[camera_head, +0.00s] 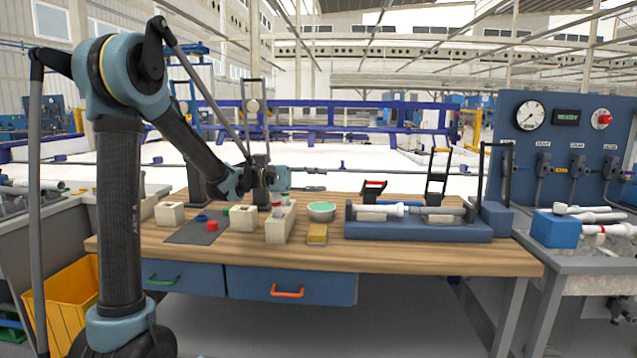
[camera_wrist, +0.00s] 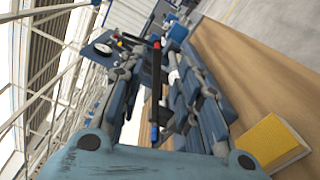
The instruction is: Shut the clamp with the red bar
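The clamp with the red bar (camera_head: 375,183) stands at the left part of the blue fixture (camera_head: 420,231) on the bench. Its bar sits above the pipe (camera_head: 395,208) on short black arms; I cannot tell how far it is shut. In the wrist view a black bar with a red end (camera_wrist: 156,44) shows between my fingers, some way ahead. My gripper (camera_head: 322,180) is open and empty, held above the bench to the left of the clamp. Its two fingers (camera_wrist: 168,110) are apart in the wrist view.
A second clamp with a yellow-topped bar (camera_head: 440,150) stands upright at the fixture's right. The front bench strip is clear.

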